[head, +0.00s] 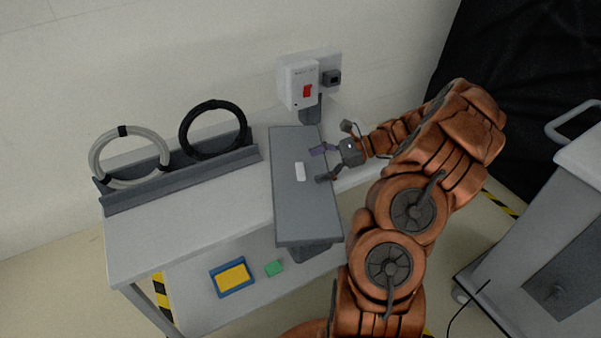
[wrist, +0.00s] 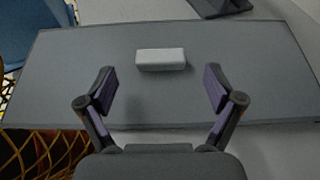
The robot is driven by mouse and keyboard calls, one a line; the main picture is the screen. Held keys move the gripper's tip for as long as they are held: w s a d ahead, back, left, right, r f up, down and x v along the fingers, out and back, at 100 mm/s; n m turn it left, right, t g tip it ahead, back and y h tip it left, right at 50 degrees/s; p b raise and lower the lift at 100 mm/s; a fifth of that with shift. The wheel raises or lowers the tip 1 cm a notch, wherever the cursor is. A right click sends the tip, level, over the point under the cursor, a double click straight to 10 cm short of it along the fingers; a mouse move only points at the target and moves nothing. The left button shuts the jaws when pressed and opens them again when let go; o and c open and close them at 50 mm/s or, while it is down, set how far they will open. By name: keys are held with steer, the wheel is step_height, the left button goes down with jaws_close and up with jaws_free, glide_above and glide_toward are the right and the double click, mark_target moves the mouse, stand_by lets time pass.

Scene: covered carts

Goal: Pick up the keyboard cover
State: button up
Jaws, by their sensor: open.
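The keyboard cover (head: 293,205) is a long flat grey panel on the right part of the table, its near end reaching past the table's front edge. A small white block-shaped handle (head: 300,171) sits on its top. In the wrist view the cover (wrist: 80,65) lies crosswise and its white handle (wrist: 160,59) is ahead of the fingertips, between their lines. My gripper (head: 320,164) is open and empty, over the right side of the cover. In the wrist view my gripper (wrist: 160,86) has its two fingers spread wide, apart from the handle. What lies under the cover is mostly hidden.
A grey rack (head: 185,178) with a pale coiled hose (head: 93,160) and a black one (head: 182,133) stands left on the table (head: 150,245). A switch box (head: 297,84) is behind. A blue-yellow tray (head: 213,284) and green block (head: 273,268) sit on the lower shelf. A cart (head: 500,265) stands right.

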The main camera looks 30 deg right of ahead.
mark_target(308, 174)
steer(key=shift+x, duration=1.45)
steer(key=c, duration=1.4)
steer(key=shift+r, duration=1.75)
steer(key=s+a+b, duration=0.1)
steer(key=s+a, duration=0.2)
steer(key=s, duration=0.1)
steer(key=s+a+r+b, duration=0.1)
steer(key=s+a, duration=0.3)
steer(key=s+a+b, duration=0.1)
steer(key=s+a, duration=0.2)
steer(key=s, duration=0.1)
steer(key=shift+a+r, duration=0.2)
steer(key=shift+a, duration=0.1)
